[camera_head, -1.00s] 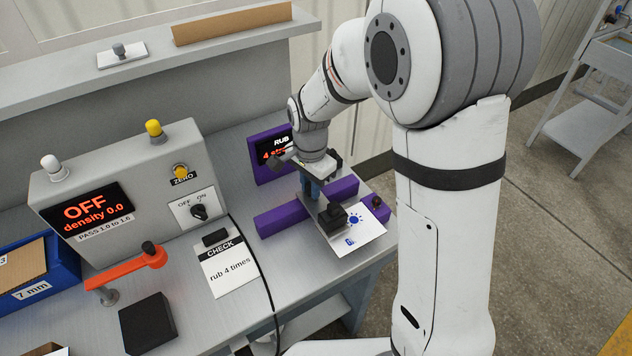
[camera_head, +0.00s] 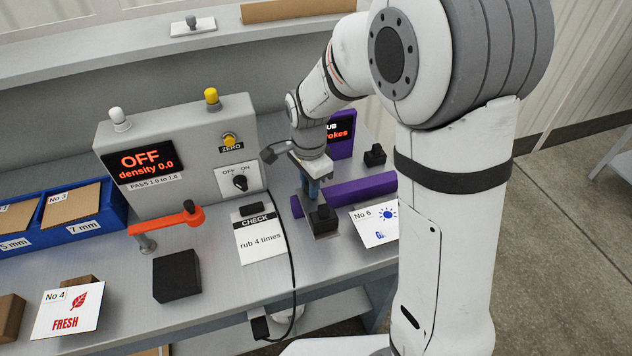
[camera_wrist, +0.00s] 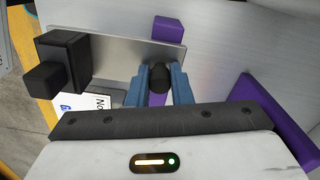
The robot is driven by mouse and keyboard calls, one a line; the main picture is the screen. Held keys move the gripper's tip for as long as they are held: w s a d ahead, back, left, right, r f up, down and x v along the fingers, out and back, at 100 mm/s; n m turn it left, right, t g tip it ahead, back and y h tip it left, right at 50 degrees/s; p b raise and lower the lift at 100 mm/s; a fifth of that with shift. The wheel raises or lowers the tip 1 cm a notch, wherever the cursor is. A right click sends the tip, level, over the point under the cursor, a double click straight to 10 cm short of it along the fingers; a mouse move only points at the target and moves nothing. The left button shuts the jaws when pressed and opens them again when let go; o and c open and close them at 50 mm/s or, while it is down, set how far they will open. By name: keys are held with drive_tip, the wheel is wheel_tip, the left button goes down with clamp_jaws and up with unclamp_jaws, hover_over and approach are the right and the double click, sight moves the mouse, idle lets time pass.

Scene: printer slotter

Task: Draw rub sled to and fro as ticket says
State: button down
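The rub sled (camera_head: 325,223) is a flat metal plate with a black block at its near end. In the wrist view its plate (camera_wrist: 115,50) and a black post show. My gripper (camera_wrist: 160,85) has its blue fingers closed on that post; in the head view it (camera_head: 313,190) stands over the sled's far part. The sled lies across the purple rail (camera_head: 360,188), left of the No 6 card (camera_head: 375,232). The CHECK ticket (camera_head: 261,240) reads "rub 4 times". The purple RUB display (camera_head: 341,142) is partly hidden by my arm.
A grey densitometer box (camera_head: 180,150) reads OFF, density 0.0. A red arm (camera_head: 170,220) and black block (camera_head: 177,275) stand before it. A cable (camera_head: 288,250) runs beside the ticket. The No 4 FRESH card (camera_head: 68,310) and blue bin (camera_head: 90,230) are left.

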drive_tip(key=c, duration=1.3)
unclamp_jaws()
drive_tip(key=shift+w, duration=0.25)
wheel_tip(320, 180, up, 8)
drive_tip(key=shift+f, duration=0.1)
drive_tip(key=shift+s, duration=0.1)
drive_tip(key=s+d+r+n+t, duration=0.1)
drive_tip(key=s+d+n, duration=0.5)
drive_tip(key=s+d, duration=0.1)
drive_tip(key=s+d+r+n+t, duration=0.1)
drive_tip(key=s+d+n, duration=0.4)
drive_tip(key=s, duration=0.5)
drive_tip(key=shift+s+d+r+n+t, duration=0.2)
drive_tip(key=shift+d+r+n+t, duration=0.2)
drive_tip(key=shift+d+r, duration=0.5)
